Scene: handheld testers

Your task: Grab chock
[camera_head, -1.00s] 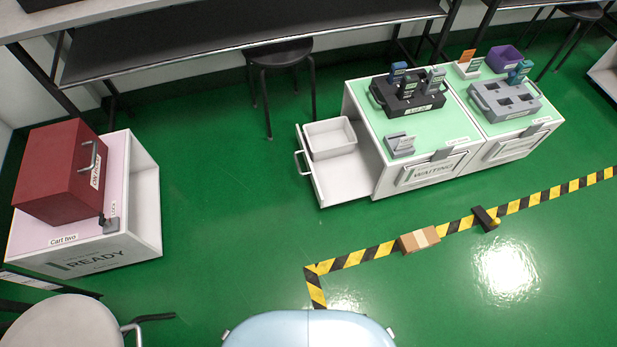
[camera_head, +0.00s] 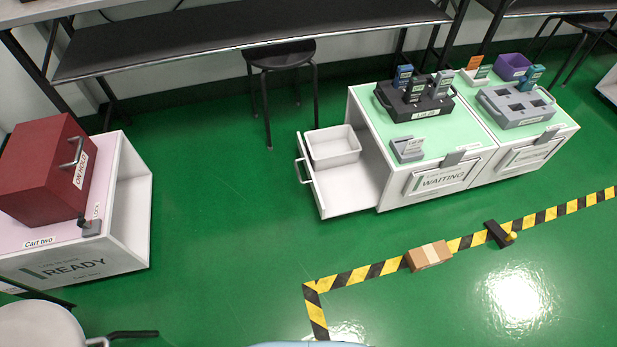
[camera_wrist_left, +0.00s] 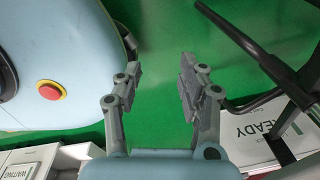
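My left gripper (camera_wrist_left: 158,72) shows in the left wrist view. Its two grey fingers are apart with only green floor between them, and it holds nothing. It is not visible in the head view, and the chock is not seen in the wrist view. My right gripper is in neither view.
Two joined carts, one marked WAITING (camera_head: 440,178), stand at upper right with a drawer (camera_head: 350,200) pulled out. Cart two (camera_head: 125,240) bears a red case (camera_head: 45,170) at left. A stool (camera_head: 35,330) is at lower left. The central green floor is clear.

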